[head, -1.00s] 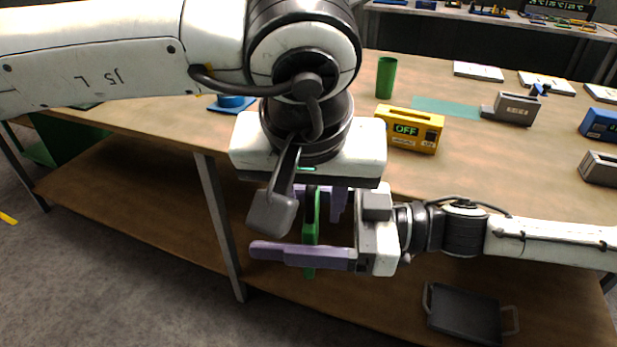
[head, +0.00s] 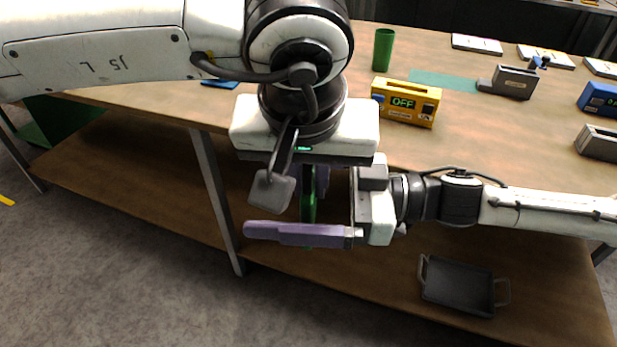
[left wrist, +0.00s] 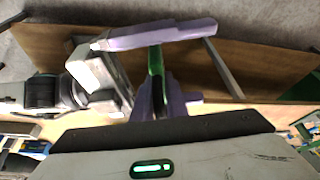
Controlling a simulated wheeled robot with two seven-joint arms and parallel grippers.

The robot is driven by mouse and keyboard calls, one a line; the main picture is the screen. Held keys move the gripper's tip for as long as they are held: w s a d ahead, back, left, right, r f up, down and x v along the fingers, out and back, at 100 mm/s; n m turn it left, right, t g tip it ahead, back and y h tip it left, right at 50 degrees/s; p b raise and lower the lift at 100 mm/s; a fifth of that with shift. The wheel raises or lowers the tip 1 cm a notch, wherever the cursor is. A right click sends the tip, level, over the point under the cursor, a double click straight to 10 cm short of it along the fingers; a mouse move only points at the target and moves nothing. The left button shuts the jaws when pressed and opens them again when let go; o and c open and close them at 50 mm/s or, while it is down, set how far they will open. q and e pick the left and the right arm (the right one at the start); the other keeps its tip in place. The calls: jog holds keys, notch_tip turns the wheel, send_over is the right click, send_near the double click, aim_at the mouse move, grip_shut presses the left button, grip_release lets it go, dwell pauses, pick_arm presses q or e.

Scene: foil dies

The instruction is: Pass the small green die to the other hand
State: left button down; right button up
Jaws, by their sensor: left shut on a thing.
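The green die (head: 308,208) is a long, thin piece held upright below my left gripper (head: 312,180), which points down and is shut on its upper part. The die also shows in the left wrist view (left wrist: 156,68), between the purple fingers of the left gripper (left wrist: 165,98). My right gripper (head: 292,232) comes in from the right, and one long purple finger crosses in front of the die's lower part. That finger sits at the edge of its palm, so the jaws look open around the die. The other right finger is hidden, and I cannot tell whether the right gripper touches the die.
Behind the grippers, the wooden table (head: 450,140) holds a yellow box marked OFF (head: 405,103), a green cup (head: 383,50), a teal mat (head: 445,80) and a grey block (head: 508,82). A dark tray (head: 458,287) lies on the lower shelf.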

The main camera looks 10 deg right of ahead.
jog(key=v, duration=1.2)
jog(key=w+a+f+m+t+h, duration=0.3)
jog(key=a+f+m+t, duration=0.3)
jog(key=a+f, duration=0.6)
jog(key=s+d+f+m+h, duration=0.2)
jog(key=s+d+f+h, duration=0.2)
jog(key=f, duration=0.4)
jog(key=s+d+f+m+g+h, duration=0.1)
jog(key=s+d+f+h, duration=0.3)
jog(key=f, duration=0.5)
jog(key=s+d+f+m+g+h, duration=0.1)
jog(key=s+d+f+m+h, duration=0.2)
jog(key=f, duration=0.6)
jog(key=s+d, duration=0.2)
jog(key=shift+s+m+h, duration=0.3)
jog(key=shift+h, duration=0.1)
jog(key=shift+f, duration=0.1)
